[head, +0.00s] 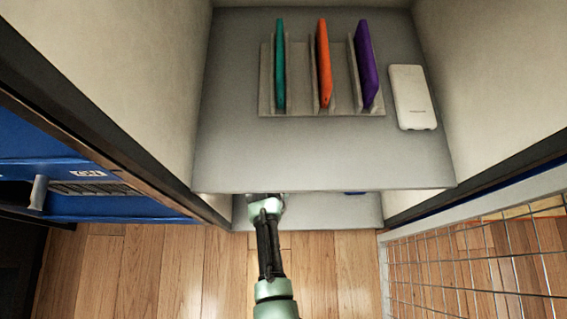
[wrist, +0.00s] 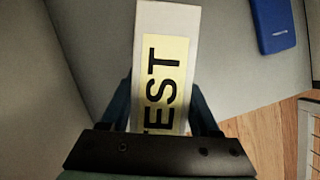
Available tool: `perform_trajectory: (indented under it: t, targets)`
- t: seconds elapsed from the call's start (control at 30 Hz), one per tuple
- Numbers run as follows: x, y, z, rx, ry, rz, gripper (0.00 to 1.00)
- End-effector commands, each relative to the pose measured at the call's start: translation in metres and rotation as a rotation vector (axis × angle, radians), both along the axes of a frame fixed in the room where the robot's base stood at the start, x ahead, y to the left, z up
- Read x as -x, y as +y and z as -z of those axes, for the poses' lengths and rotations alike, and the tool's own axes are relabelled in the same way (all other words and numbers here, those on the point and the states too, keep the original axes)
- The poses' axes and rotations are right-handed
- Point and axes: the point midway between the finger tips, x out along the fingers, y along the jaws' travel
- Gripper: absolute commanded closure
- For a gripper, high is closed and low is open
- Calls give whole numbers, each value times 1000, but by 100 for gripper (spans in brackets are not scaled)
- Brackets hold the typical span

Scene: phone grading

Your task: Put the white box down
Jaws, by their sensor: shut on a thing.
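The white box (wrist: 165,16) with a yellow label reading "TEST" is between the two fingers of my gripper (wrist: 163,90) in the wrist view. My gripper is shut on it. The box points away from the wrist, over a grey shelf surface (wrist: 100,30). I cannot tell whether it touches that surface. In the head view my gripper (head: 266,205) is at the front of the lower shelf (head: 320,212), partly under the upper shelf's edge, and the box is hidden there.
A blue phone (wrist: 272,24) lies at the right on the lower shelf. The upper shelf (head: 300,160) carries a grey rack (head: 265,85) with teal (head: 280,65), orange (head: 323,62) and purple (head: 366,62) phones, and a white phone (head: 413,97). A wire mesh (head: 470,270) stands at the right.

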Motion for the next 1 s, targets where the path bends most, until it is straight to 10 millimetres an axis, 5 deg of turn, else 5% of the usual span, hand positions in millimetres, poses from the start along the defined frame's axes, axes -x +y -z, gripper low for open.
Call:
perform_trajectory:
  t: [0.3,0.53,1.0]
  targets:
    - [-25,-10,2,-2,-3,3,100]
    - [-23,-9,34,1,-1,-2,100]
    - [-23,-9,39,2,0,-1,100]
